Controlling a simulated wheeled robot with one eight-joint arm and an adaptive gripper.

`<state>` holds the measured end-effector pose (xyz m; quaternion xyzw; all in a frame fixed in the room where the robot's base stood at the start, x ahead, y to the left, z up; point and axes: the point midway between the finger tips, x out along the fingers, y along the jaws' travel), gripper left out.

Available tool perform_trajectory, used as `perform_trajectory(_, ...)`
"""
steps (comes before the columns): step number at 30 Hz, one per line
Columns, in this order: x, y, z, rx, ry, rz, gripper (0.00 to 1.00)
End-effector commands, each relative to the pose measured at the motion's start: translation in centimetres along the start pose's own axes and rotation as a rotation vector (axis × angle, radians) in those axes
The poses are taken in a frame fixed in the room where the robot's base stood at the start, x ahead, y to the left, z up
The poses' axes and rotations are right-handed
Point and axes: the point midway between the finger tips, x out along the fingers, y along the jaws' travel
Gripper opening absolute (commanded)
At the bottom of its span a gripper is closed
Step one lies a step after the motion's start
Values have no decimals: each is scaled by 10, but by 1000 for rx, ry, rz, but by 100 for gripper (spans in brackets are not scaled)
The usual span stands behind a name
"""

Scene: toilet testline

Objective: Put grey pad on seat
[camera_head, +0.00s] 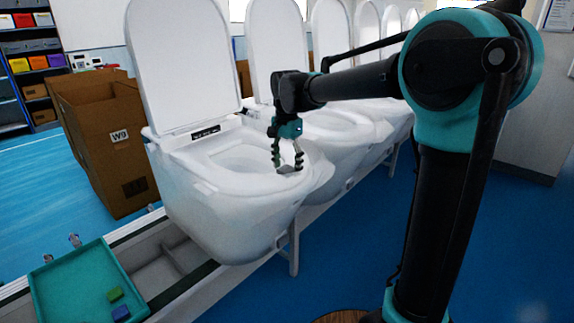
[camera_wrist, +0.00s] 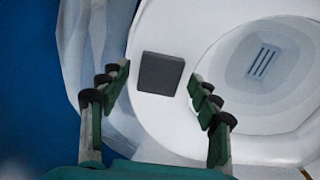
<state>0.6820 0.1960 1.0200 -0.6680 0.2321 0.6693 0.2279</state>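The grey pad (camera_wrist: 160,73) is a small dark square lying on the white toilet seat (camera_wrist: 155,118), on the rim beside the bowl opening. In the head view the pad (camera_head: 287,169) shows as a small grey patch on the near right rim of the front toilet's seat (camera_head: 205,170). My gripper (camera_head: 288,163) points down just over the pad. In the wrist view its fingers are apart, one on each side of the pad, with a gap showing at both sides. The gripper looks open and empty.
A teal tray (camera_head: 75,285) with a green block (camera_head: 115,294) and a blue block (camera_head: 121,313) lies at the lower left. The raised lid (camera_head: 183,60) stands behind the seat. Cardboard boxes (camera_head: 105,140) stand at left; more toilets (camera_head: 345,128) line up behind.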

Motion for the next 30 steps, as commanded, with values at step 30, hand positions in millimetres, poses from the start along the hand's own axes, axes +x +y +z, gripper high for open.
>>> perform_trajectory(30, -119, 0, 0, 0, 0, 0, 63)
